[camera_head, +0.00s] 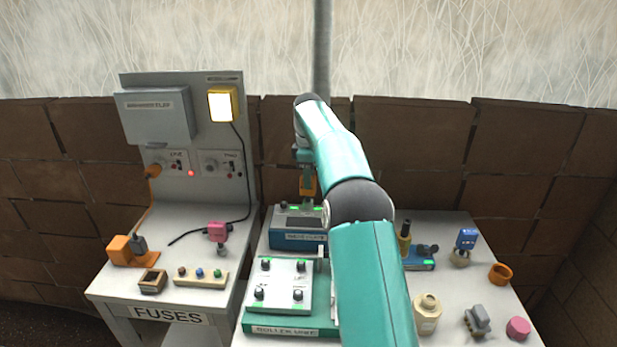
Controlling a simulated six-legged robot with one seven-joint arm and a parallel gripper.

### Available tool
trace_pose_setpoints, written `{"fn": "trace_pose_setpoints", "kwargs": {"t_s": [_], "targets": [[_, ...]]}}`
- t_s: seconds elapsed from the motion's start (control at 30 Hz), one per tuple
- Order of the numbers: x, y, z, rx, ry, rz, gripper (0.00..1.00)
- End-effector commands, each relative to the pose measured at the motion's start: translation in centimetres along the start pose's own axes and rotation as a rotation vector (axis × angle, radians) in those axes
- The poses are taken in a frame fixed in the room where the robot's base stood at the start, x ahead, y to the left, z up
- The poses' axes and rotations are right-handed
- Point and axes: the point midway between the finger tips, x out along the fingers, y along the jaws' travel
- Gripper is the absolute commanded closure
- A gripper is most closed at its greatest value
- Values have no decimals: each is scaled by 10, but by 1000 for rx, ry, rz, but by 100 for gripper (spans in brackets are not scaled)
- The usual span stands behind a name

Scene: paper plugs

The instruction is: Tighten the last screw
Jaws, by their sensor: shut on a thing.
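My gripper (307,172) is small and partly hidden behind my teal arm. It is shut on an orange-yellow tool (308,187), held upright above the blue unit (297,240). Two green lights show on top of the blue unit. Whether the tool's lower end touches the unit I cannot tell. In front of it, the green roller unit (268,329) carries a pale plate (280,271) with several dark screws or knobs (299,267) and green marks near them. My arm hides the right side of both units.
A small blue unit (417,262) with a green light stands right of my arm. A beige jar (427,313), grey part (477,320), pink cylinder (518,327) and orange ring (500,274) lie around the right table. The fuse bench (110,285) with its upright panel stands left.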

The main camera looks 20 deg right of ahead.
Motion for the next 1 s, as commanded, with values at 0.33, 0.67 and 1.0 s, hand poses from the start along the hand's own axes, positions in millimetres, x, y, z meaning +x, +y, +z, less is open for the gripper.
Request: {"fn": "trace_pose_setpoints", "kwargs": {"t_s": [0.33,0.67,1.0], "targets": [[-14,1,-2,-1,4,8,100],[-23,0,-1,0,2,4,100],[-25,0,0,0,1,2,100]]}}
